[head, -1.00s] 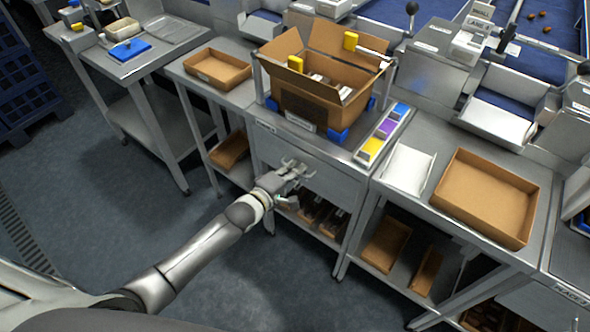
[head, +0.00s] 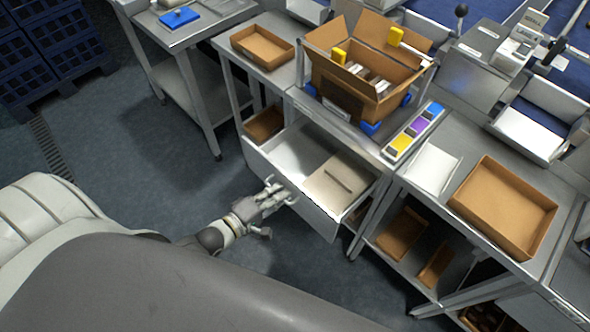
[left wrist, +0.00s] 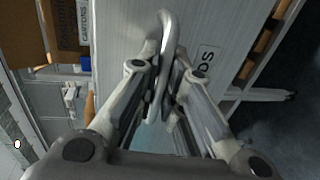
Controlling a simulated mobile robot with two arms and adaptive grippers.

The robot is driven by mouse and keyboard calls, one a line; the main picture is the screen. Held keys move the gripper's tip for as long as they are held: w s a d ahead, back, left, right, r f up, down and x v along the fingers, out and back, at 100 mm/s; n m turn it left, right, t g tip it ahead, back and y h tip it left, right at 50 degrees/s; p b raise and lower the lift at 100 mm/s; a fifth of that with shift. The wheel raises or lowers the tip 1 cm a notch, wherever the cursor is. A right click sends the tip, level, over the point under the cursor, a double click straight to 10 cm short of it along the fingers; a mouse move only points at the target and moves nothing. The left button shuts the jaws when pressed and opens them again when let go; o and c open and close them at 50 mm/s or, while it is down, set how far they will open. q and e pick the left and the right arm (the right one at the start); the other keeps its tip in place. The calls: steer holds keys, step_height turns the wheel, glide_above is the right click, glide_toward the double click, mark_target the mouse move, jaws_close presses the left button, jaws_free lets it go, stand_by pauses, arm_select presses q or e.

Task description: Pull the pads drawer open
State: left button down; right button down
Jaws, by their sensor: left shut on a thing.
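The pads drawer (head: 309,213) stands pulled out from under the workbench in the head view. A flat beige stack (head: 331,188) with a dark strip on it lies inside, in the right part; the left part is bare. My left gripper (head: 278,192) is at the middle of the drawer front. In the left wrist view its fingers (left wrist: 163,88) are shut around the curved metal drawer handle (left wrist: 166,45). The drawer front (left wrist: 215,30) fills the middle of that view, with a label ending in "DS". My right gripper is not in view.
An open carton (head: 330,74) stands on the bench above the drawer, beside a strip of coloured blocks (head: 414,132). Cardboard trays (head: 262,47) (head: 503,207) lie on the neighbouring benches. The floor (head: 150,170) left of the drawer is clear.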

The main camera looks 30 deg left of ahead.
arm_select(q)
steer(key=shift+f+v, duration=0.25)
steer(key=shift+v, duration=0.85)
steer(key=shift+f+v, duration=0.2)
steer(key=shift+v, duration=0.9)
steer(key=c, duration=1.8)
jaws_free()
steer(key=shift+s, duration=0.2)
steer(key=v, duration=1.1)
steer(key=shift+s+a, duration=0.2)
steer(key=shift+s, duration=0.15)
